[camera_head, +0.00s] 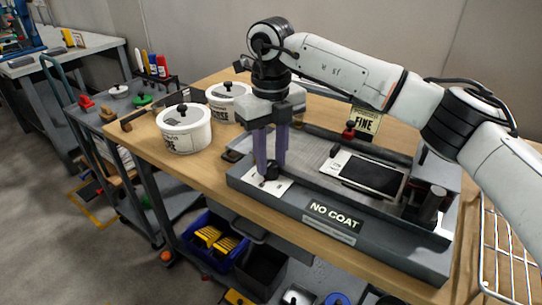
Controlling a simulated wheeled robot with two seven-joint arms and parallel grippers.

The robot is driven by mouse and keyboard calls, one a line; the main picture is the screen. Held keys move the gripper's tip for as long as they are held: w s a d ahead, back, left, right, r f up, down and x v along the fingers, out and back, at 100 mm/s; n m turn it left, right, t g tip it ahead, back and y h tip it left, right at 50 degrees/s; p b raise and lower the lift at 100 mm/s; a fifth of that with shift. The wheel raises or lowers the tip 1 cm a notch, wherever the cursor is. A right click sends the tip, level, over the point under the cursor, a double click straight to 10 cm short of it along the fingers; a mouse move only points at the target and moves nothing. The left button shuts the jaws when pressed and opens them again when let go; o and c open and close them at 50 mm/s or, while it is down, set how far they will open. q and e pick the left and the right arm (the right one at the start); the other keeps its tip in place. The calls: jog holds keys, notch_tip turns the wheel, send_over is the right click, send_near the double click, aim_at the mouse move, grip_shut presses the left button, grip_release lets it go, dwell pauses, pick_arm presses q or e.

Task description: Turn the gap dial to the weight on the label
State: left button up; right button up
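The grey coating machine (400,245) lies along the bench with a plate reading NO COAT (334,216). A small black dial (271,173) stands on a white plate at its left end; the marks around it are too small to read. My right gripper (271,168) points down over this dial. Its two purple fingers straddle the dial and seem to be shut on it, partly hiding it. A card reading FINE (366,122) stands behind the machine. My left gripper is not in view.
Two white lidded tubs (184,130) (228,101) stand left of the machine. A flat panel with a dark screen (372,176) lies on its bed. A wire rack (508,250) is at the right edge. A cart (110,125) stands beside the bench.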

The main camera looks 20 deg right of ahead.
jog(key=c, duration=0.6)
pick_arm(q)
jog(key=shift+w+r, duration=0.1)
pick_arm(e)
jog(key=shift+o, duration=0.2)
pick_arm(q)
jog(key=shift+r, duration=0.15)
pick_arm(e)
jog(key=shift+r+n, duration=0.1)
jog(key=shift+n, duration=0.3)
jog(key=shift+n+p, duration=0.5)
jog(key=n+p, duration=0.1)
jog(key=n, duration=0.4)
jog(key=shift+p, duration=0.35)
jog(key=n, duration=0.2)
jog(key=shift+n, duration=0.3)
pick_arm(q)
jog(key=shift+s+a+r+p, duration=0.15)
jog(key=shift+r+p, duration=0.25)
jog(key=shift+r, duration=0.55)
pick_arm(e)
jog(key=shift+n, duration=1.2)
